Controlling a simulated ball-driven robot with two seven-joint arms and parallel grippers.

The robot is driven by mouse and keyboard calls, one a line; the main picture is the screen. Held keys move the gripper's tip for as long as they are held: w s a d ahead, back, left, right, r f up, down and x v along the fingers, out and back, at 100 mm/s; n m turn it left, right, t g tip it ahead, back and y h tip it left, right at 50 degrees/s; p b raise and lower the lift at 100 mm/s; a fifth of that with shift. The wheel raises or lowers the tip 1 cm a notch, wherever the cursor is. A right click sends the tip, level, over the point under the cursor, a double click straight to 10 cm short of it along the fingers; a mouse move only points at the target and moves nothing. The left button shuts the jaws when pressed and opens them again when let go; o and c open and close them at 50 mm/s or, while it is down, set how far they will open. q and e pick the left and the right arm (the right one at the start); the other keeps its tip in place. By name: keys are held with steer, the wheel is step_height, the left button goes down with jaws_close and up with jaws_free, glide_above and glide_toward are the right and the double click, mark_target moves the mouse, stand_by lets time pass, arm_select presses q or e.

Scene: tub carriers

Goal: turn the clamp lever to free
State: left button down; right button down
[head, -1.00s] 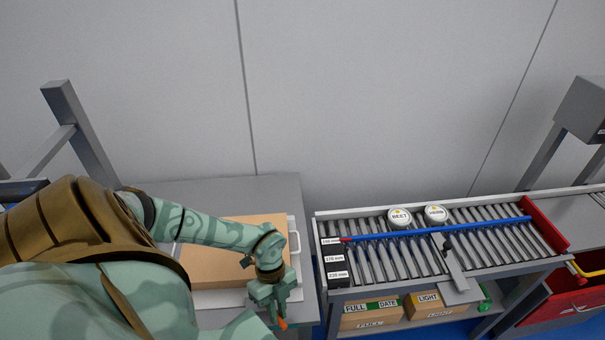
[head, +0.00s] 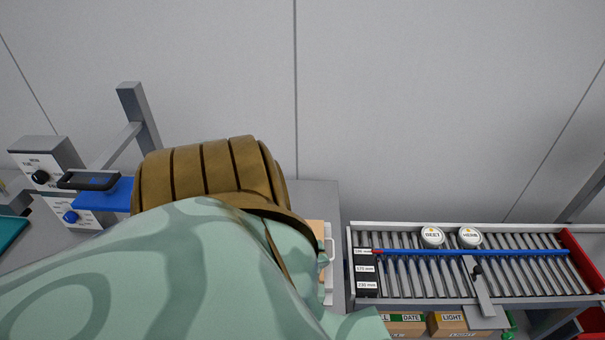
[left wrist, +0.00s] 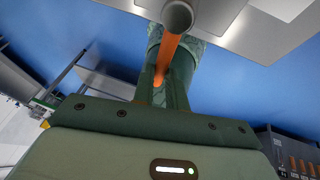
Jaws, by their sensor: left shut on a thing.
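The clamp lever (left wrist: 168,52) is an orange bar in the left wrist view. It runs down from a round grey end piece (left wrist: 178,14) beside a grey metal plate. My left gripper (left wrist: 166,82) is shut on the orange bar, with its green fingers around it. In the head view my own left arm hides this gripper and the lever. I cannot tell from these frames which setting the lever is at. My right gripper is not in view.
A roller track (head: 420,288) with a blue bar (head: 480,252) and two white round lids (head: 432,237) stands at the right. Cartons (head: 452,323) sit below it. Control boxes with knobs (head: 45,165) stand at the left. A cardboard-coloured piece (head: 315,233) shows past my arm.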

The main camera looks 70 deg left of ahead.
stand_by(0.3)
arm_select(q)
steer(key=c, duration=1.4)
jaws_free()
steer(key=v, duration=1.6)
steer(key=shift+a+r, duration=0.1)
